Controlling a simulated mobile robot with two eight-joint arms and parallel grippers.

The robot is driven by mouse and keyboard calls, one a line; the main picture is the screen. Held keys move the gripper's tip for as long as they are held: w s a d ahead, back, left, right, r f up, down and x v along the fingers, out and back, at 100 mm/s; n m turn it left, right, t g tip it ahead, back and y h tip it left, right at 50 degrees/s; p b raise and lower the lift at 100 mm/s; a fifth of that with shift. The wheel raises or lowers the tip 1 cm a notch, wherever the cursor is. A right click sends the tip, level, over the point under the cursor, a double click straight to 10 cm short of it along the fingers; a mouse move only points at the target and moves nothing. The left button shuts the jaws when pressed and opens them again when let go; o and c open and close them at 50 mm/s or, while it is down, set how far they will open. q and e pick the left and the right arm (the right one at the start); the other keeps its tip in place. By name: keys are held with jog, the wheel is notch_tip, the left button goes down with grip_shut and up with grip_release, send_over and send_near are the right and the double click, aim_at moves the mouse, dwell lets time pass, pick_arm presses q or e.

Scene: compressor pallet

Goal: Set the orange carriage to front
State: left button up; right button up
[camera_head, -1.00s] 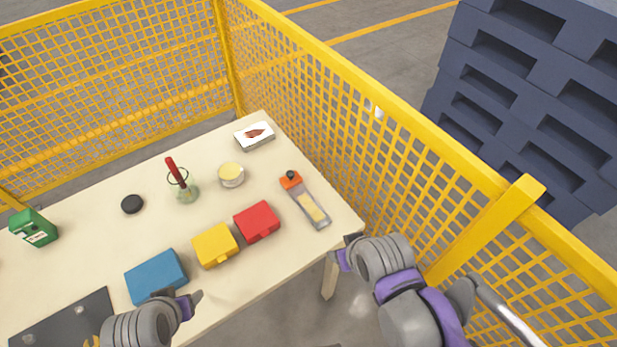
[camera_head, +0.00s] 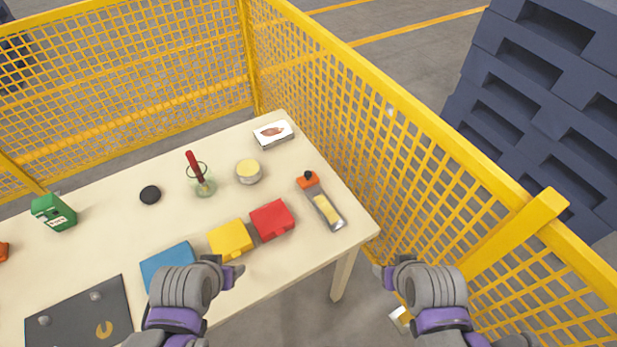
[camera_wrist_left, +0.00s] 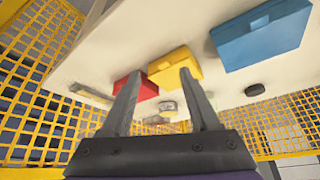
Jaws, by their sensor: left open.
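The orange carriage (camera_head: 307,180) is a small block with a black knob. It sits at the far end of a grey slide track (camera_head: 330,213) with a pale yellow strip, near the table's right edge. My left gripper (camera_head: 234,274) is over the table's front edge, in front of the yellow box and left of the track, apart from both. Its two fingers stand apart with nothing between them in the left wrist view (camera_wrist_left: 158,85). My right gripper (camera_head: 384,278) is off the table, to the right of its front corner; its finger gap is not clear.
Red (camera_head: 272,220), yellow (camera_head: 230,240) and blue (camera_head: 168,266) boxes line the front of the table (camera_head: 110,225). A jar with a red-handled tool (camera_head: 203,186), a round tin (camera_head: 249,171) and a white box (camera_head: 273,134) stand behind. Yellow mesh fence (camera_head: 400,150) borders the right side.

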dwell(0.5)
pick_arm(q)
notch_tip(320, 180, up, 5)
jog(key=m+g+h+b, duration=0.1)
jog(key=m+b, duration=0.2)
jog(key=b, duration=0.5)
send_over(308, 173)
jog(key=s+a, duration=0.1)
jog(key=s, duration=0.4)
jog(key=b+x, duration=0.1)
jog(key=x, duration=0.9)
jog(key=shift+w+a+f, duration=0.1)
jog(key=shift+w+f, duration=0.1)
jog(key=shift+f, duration=0.15)
grip_shut()
